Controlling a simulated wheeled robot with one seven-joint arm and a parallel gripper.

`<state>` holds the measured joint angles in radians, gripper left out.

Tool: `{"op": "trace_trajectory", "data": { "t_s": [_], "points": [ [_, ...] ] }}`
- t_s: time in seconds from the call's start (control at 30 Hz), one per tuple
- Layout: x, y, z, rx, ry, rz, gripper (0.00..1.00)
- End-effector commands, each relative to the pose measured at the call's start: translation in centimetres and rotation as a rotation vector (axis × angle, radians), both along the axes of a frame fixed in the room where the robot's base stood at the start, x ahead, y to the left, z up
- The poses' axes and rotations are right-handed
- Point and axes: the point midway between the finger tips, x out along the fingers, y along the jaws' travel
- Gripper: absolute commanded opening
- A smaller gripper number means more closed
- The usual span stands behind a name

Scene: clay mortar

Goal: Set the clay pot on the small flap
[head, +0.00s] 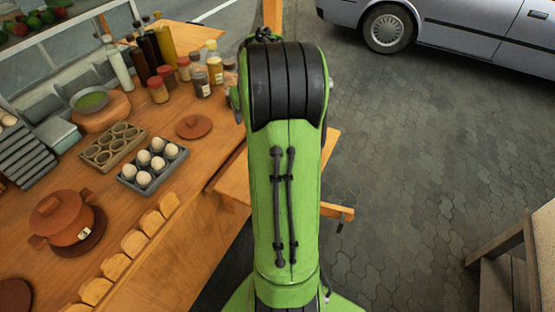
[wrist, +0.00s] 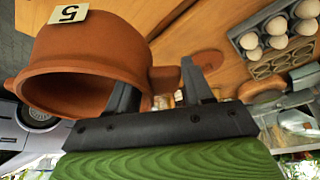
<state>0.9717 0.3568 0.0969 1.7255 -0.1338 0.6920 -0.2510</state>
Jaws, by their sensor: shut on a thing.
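A brown clay pot marked 5 (wrist: 85,60) fills the left of the wrist view. My gripper (wrist: 160,84) is shut on one side handle of this pot, with a dark finger on each side of the handle. In the head view my green arm hides the gripper and this pot. A wooden flap (head: 232,184) juts from the counter's right side, partly hidden behind my arm. I cannot tell from these views whether the held pot touches anything below it.
Another lidded clay pot (head: 70,226) stands on the counter at left. An egg tray (head: 127,172), a clay lid (head: 194,126) and several jars and bottles (head: 158,90) crowd the counter. A car (head: 450,35) stands behind; a wooden table (head: 505,238) is at right. The paving between is clear.

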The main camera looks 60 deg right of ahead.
Motion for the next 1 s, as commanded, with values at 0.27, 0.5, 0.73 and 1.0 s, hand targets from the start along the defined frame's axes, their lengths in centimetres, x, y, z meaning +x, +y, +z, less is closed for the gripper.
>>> {"op": "trace_trajectory", "data": {
  "t_s": [0.27,0.5,0.73,1.0],
  "points": [
    [0.0,0.0,-4.9,-0.003,-0.003,0.001,0.00],
    [0.0,0.0,-8.0,0.001,0.001,0.000,0.00],
    [0.0,0.0,-11.7,-0.001,-0.001,0.000,0.00],
    [0.0,0.0,-15.2,-0.004,-0.002,0.000,0.00]
  ]
}}
